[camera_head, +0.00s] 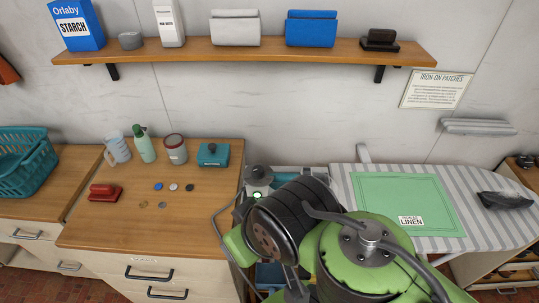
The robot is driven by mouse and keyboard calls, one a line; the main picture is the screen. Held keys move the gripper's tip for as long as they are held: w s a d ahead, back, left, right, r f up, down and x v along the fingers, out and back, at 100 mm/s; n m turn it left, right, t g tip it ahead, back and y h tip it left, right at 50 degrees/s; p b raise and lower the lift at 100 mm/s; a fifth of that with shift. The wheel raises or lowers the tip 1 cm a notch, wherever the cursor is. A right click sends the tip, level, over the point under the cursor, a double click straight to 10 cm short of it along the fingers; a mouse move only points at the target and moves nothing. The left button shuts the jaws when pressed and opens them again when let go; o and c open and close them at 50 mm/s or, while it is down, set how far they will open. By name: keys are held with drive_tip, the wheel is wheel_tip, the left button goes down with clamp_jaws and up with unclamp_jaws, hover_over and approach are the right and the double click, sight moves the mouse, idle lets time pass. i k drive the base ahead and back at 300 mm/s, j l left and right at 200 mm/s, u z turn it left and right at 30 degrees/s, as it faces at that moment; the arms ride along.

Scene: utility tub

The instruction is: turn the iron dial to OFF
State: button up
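A dark, wedge-shaped thing that looks like the iron (505,200) lies at the right end of the striped ironing board (490,235). I cannot make out a dial on it. A grey unit with a round dark top (258,176) and a small green spot stands left of the board, partly behind my arm. I cannot tell whether its top is a dial. My green and black arm fills the lower middle of the view. My gripper's fingers do not show; the arm's links may hide them.
A green cloth (385,205) with a linen label lies on the board. A shelf (240,52) runs above. A cable hangs beside my arm.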

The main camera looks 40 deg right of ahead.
sight(258, 173)
drive_tip(key=k+l+z, duration=0.1)
drive_tip(key=z, duration=0.35)
drive_tip(key=k+l+z, duration=0.1)
drive_tip(key=l+z, duration=0.15)
drive_tip(key=z, duration=0.15)
